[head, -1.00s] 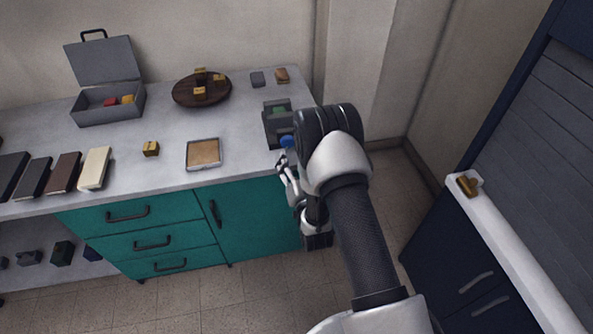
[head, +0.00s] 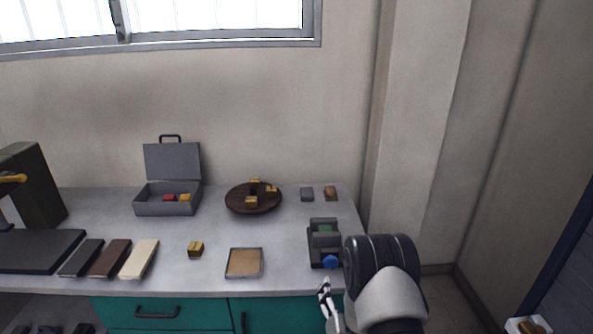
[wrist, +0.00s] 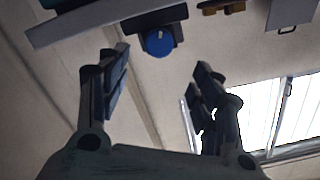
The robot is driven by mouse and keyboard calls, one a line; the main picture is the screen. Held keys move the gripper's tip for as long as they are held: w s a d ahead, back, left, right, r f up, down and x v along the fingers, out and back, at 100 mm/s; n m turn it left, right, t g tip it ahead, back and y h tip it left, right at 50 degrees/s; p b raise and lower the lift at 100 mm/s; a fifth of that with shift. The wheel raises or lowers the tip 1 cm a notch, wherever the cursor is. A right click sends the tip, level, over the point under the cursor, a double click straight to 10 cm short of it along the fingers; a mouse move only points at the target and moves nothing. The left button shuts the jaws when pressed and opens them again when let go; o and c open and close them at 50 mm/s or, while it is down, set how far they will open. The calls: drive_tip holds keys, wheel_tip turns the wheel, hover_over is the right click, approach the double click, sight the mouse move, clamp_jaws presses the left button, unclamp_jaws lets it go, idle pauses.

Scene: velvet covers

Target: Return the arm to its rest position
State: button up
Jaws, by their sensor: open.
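My gripper (head: 327,300) shows in the head view at the front right edge of the grey worktop (head: 290,279), beside my thick arm link. In the wrist view the two dark fingers of my gripper (wrist: 160,85) stand wide apart with nothing between them. A dark grey device with a blue knob (head: 323,241) stands on the worktop just behind the gripper. The blue knob (wrist: 160,42) also shows in the wrist view, beyond the fingertips and apart from them. Most of my arm's lower part is out of view.
A cork-topped square tray (head: 261,263), a small yellow-brown block (head: 196,249), several books (head: 110,258), an open grey case (head: 150,208) and a round dark wooden board (head: 235,207) sit on the worktop. A wall stands behind and to the right.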

wheel_tip(320, 180, up, 15)
drive_tip(key=n+g, duration=0.2)
drive_tip(key=g, duration=0.3)
drive_tip(key=s+r+n+g, duration=0.1)
drive_tip(key=s+r+g, duration=0.1)
drive_tip(key=s, duration=0.9)
drive_tip(key=s+r+n+g, duration=0.1)
drive_tip(key=s+r+g, duration=0.2)
drive_tip(key=s, duration=0.9)
drive_tip(key=s+r+n+g, duration=0.1)
drive_tip(key=s+r, duration=0.3)
drive_tip(key=s, duration=0.8)
drive_tip(key=shift+r+n+g, duration=0.3)
drive_tip(key=shift+r+g, duration=0.05)
drive_tip(key=shift+g, duration=0.55)
